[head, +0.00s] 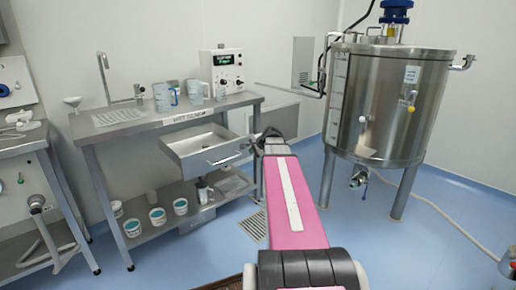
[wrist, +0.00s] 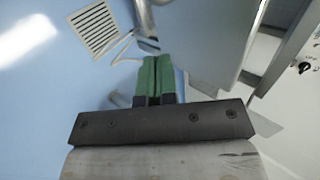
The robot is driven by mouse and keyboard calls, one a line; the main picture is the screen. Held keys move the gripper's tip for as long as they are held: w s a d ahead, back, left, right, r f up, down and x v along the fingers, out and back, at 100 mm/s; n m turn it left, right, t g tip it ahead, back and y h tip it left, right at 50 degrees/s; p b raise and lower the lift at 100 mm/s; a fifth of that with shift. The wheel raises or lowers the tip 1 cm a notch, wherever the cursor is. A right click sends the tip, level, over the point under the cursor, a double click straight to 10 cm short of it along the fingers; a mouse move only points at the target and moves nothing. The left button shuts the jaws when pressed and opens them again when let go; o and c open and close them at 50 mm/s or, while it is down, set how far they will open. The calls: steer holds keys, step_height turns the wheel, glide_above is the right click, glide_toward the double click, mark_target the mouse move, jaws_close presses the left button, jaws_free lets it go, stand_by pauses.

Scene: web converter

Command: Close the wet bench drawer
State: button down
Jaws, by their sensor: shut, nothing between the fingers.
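The wet bench drawer (head: 189,143) is pulled out from under the bench top in the head view. It looks like a shallow, pale open tray, with a bar handle (head: 226,160) on its front. My gripper (head: 262,135) is at the drawer's right front end; whether it touches the drawer I cannot tell. In the wrist view my green gripper fingers (wrist: 157,65) are together with nothing between them. A grey metal surface and a curved metal bar lie just beyond the fingertips. My arm hides part of the space right of the drawer.
A steel tank (head: 390,105) on legs stands at the right. A floor grate (head: 253,226) lies in front; the blue floor around it looks clear.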

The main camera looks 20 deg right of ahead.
steer(key=shift+w+a+f, duration=0.1)
steer(key=shift+w+a, duration=0.15)
steer(key=shift+w, duration=0.45)
steer(key=shift+w+a, duration=0.2)
steer(key=shift+w, duration=0.5)
steer(key=shift+w+a+f, duration=0.1)
steer(key=shift+w+a, duration=0.15)
steer(key=shift+w, duration=0.45)
glide_toward(214, 137)
steer(key=w, duration=0.2)
steer(key=w+a+f, duration=0.1)
steer(key=w, duration=0.1)
steer(key=w+a+f, duration=0.1)
steer(key=w, duration=0.2)
steer(key=shift+a, duration=0.15)
steer(key=shift+w, duration=0.2)
